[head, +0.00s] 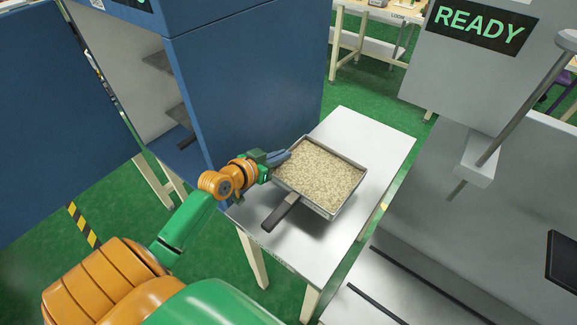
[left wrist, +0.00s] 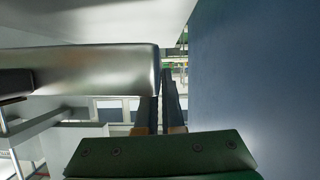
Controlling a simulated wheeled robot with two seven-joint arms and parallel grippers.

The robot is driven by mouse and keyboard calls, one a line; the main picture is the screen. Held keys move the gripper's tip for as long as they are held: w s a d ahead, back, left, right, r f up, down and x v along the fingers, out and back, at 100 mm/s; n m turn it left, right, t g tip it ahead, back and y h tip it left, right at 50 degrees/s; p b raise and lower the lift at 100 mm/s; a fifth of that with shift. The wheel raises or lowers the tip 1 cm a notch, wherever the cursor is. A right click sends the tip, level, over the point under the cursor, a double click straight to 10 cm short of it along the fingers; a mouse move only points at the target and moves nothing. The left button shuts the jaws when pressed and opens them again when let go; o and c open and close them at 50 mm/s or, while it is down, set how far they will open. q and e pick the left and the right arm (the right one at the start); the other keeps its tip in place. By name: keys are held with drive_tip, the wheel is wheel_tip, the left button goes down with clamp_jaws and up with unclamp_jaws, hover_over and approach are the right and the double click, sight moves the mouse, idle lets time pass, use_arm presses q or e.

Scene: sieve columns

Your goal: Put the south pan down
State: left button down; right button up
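The south pan (head: 337,204) is a square metal pan full of pale beige grains, with a dark handle (head: 281,212) toward the lower left. It is level over the white side table (head: 379,137); I cannot tell whether its base touches the top. My left gripper (head: 281,157) is at the pan's left corner, its fingers close together on the rim. In the left wrist view the pan's metal wall (left wrist: 95,70) runs up to the nearly closed fingers (left wrist: 161,105) and hides part of one finger. My right gripper is not in view.
A blue cabinet (head: 250,80) stands close behind my left gripper and fills the right side of the left wrist view (left wrist: 250,70). A grey machine with a READY display (head: 482,24) stands to the right. The table top is clear around the pan.

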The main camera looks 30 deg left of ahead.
sight(286, 166)
use_arm(q)
drive_tip(key=f, duration=0.1)
drive_tip(key=w+f, duration=0.1)
drive_tip(key=f, duration=0.1)
drive_tip(key=f+b, duration=0.1)
drive_tip(key=f, duration=0.1)
drive_tip(key=shift+w+d+f, duration=0.1)
drive_tip(key=shift+w+d, duration=0.2)
drive_tip(key=c, duration=1.5)
unclamp_jaws()
drive_tip(key=shift+f, duration=0.1)
drive_tip(key=o, duration=0.4)
drive_tip(key=shift+s, duration=0.1)
drive_tip(key=shift+o, duration=0.2)
